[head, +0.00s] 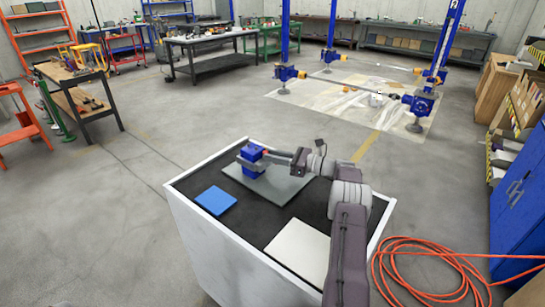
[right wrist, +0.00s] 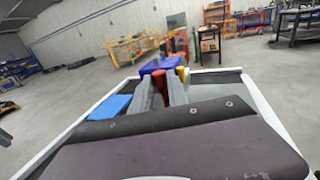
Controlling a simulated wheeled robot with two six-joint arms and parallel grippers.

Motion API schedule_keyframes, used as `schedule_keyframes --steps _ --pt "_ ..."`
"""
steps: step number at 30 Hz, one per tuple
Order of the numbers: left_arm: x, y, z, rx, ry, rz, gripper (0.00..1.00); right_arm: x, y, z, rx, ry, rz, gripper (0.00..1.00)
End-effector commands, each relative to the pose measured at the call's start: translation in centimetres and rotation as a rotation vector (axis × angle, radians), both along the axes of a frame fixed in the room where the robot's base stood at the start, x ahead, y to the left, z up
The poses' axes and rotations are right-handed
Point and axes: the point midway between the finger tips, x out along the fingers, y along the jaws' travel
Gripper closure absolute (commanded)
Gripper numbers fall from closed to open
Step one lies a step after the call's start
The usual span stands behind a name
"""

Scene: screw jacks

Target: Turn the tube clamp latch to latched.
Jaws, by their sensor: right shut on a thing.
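The tube clamp is a blue block (head: 250,153) on a grey plate on the cabinet top; it also shows in the right wrist view (right wrist: 163,66). Its red latch lever (right wrist: 160,84) lies between the fingers of my right gripper (right wrist: 160,92), which is shut on it. A small yellow part (right wrist: 181,73) shows beside the right finger. In the head view my right gripper (head: 268,155) reaches the block from the right and partly covers the lever. I cannot tell the latch's exact angle. My left gripper is not in view.
The grey plate (head: 285,190) lies on a black-topped white cabinet (head: 222,245). A flat blue square (head: 214,201) and a flat pale square (head: 298,252) lie nearby on the top. An orange hose (head: 430,258) is coiled on the floor at right. Blue screw jacks (head: 420,104) stand behind.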

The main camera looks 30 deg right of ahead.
Motion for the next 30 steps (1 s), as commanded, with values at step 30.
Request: schedule_keyframes --steps 30 --pt "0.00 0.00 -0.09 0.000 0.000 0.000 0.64 0.08 -0.01 -0.13 0.001 0.002 0.054 1.00"
